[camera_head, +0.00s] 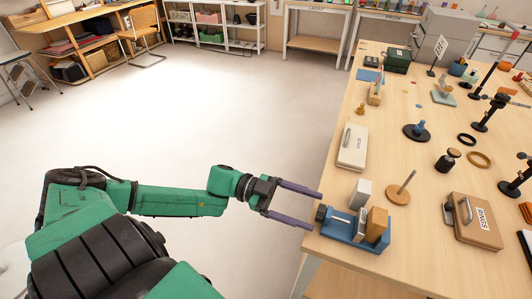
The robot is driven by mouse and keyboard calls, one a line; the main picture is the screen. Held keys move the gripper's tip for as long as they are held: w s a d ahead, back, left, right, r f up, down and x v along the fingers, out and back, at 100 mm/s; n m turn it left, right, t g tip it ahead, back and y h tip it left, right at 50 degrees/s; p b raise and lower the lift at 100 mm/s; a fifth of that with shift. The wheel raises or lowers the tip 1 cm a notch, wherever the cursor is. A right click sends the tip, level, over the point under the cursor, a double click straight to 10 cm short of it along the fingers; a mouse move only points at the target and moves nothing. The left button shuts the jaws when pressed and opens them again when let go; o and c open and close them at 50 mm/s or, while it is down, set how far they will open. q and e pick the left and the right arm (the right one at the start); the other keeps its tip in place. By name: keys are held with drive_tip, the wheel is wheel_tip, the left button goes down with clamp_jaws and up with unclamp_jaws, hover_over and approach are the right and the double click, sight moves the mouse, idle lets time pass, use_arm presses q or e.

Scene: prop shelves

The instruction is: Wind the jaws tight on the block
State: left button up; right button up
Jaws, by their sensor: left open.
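A small blue vise (337,231) sits at the near left edge of the table. Its dark round knob (321,212) points left, toward my arm. A tan wooden block (377,224) stands upright at the vise's right part, and a pale grey upright piece (361,194) shows at its back. I cannot tell whether the jaws touch the block. My left gripper (317,211) is open, its two long purple fingers reaching right. Their tips lie on either side of the knob in the picture; contact is not clear. My right gripper is not in view.
A peg on a round wooden base (398,194) stands just right of the vise. A white handled box (353,147) lies behind it, and a tan box labelled RINGS (477,222) to the right. Open floor (200,120) lies left of the table.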

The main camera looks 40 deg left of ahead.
use_arm(q)
drive_tip(key=p+v, duration=0.2)
drive_tip(key=v, duration=1.1)
drive_tip(key=shift+a+p, duration=0.4)
drive_tip(key=shift+s, duration=0.1)
